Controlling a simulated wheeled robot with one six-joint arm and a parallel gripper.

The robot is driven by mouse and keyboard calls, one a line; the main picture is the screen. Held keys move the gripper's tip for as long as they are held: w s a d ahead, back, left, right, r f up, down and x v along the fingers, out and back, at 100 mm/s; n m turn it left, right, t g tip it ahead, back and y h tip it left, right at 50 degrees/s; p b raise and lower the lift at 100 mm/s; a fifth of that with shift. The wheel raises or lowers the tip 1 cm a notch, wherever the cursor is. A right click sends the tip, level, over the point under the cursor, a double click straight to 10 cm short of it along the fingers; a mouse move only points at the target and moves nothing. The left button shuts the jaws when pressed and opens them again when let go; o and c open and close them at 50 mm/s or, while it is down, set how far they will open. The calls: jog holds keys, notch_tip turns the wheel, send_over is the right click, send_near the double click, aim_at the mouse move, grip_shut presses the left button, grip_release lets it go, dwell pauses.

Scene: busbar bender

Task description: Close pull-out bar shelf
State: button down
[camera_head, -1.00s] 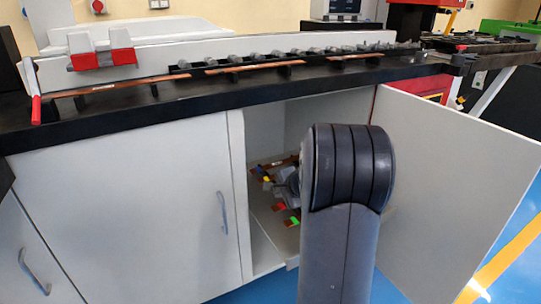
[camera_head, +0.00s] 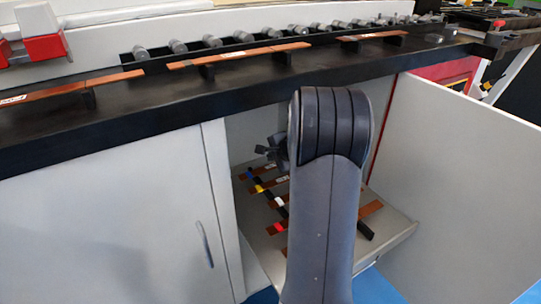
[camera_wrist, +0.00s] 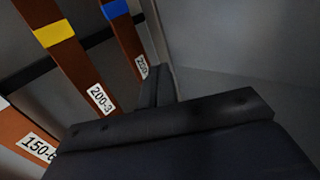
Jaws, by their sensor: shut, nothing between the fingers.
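The pull-out bar shelf (camera_head: 398,232) is a grey panel low in the open cabinet, with its front part sticking out past the opening. Copper bars (camera_head: 262,188) with coloured bands lie on it. The wrist view shows labelled bars close up, among them one marked 200-3 (camera_wrist: 85,75) with a yellow band. My gripper (camera_head: 264,150) is inside the cabinet opening above the shelf, partly hidden by my arm. In the wrist view my gripper (camera_wrist: 160,84) is dark, shut and empty, beside the bars. I cannot tell whether it touches the shelf.
The open cabinet door (camera_head: 465,180) stands on the right, and a closed door (camera_head: 120,215) with a handle is on the left. The black worktop (camera_head: 110,125) with rollers and bars overhangs the opening. Blue floor shows below.

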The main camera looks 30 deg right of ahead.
aim_at(260, 161)
jog(key=b+x, duration=0.1)
jog(key=x, duration=0.7)
jog(key=shift+r, duration=0.1)
